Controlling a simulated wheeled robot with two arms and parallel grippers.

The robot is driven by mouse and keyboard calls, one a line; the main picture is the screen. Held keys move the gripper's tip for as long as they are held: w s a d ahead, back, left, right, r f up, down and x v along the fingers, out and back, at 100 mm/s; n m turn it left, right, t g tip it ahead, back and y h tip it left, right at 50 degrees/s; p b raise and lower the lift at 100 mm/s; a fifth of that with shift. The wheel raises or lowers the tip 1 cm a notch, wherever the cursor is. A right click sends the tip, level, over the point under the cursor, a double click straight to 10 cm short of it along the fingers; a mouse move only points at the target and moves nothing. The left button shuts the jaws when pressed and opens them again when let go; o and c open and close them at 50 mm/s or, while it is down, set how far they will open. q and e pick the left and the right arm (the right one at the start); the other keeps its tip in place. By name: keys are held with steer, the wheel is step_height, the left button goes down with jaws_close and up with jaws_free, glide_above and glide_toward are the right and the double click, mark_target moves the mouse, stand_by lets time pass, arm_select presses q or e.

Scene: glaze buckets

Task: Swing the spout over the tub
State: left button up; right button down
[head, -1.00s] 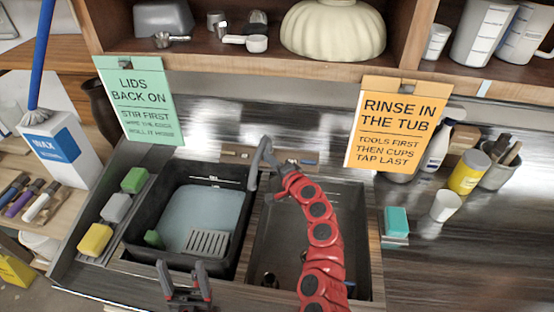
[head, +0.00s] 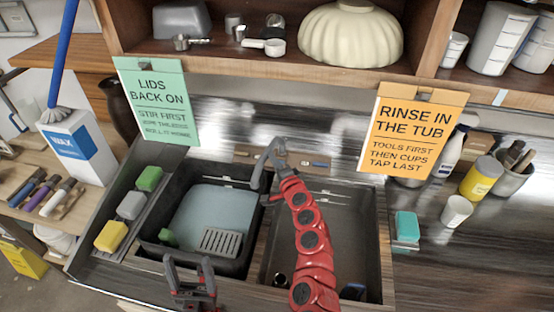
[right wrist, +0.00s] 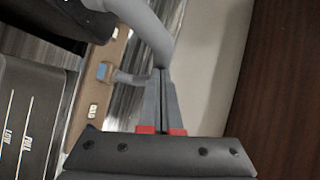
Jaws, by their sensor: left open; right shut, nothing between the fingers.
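The grey curved spout (head: 264,163) rises behind the divider between the two basins. In the head view its downturned end appears at the right rim of the black tub (head: 258,238), which holds pale bluish water. My right gripper (head: 276,158), on the red arm, is shut and empty close beside the spout. In the right wrist view the spout (right wrist: 152,32) curves past the shut fingertips (right wrist: 163,72); I cannot tell whether they touch it. My left gripper (head: 190,270) is open and empty at the tub's front edge.
A grey sink basin (head: 345,225) lies right of the tub, under my right arm. Sponges (head: 130,206) line the tub's left side, and a slotted grey piece (head: 220,241) is in the tub. Hanging signs (head: 412,132) and a shelf are above. A teal sponge (head: 407,226) lies right of the sink.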

mark_target(264, 159)
steer(key=a, duration=0.3)
steer(key=shift+w+a, duration=0.15)
steer(key=shift+w, duration=0.25)
steer(key=shift+w+a, duration=0.3)
steer(key=shift+a, duration=0.1)
steer(key=shift+w+a, duration=0.35)
steer(key=shift+a, duration=0.25)
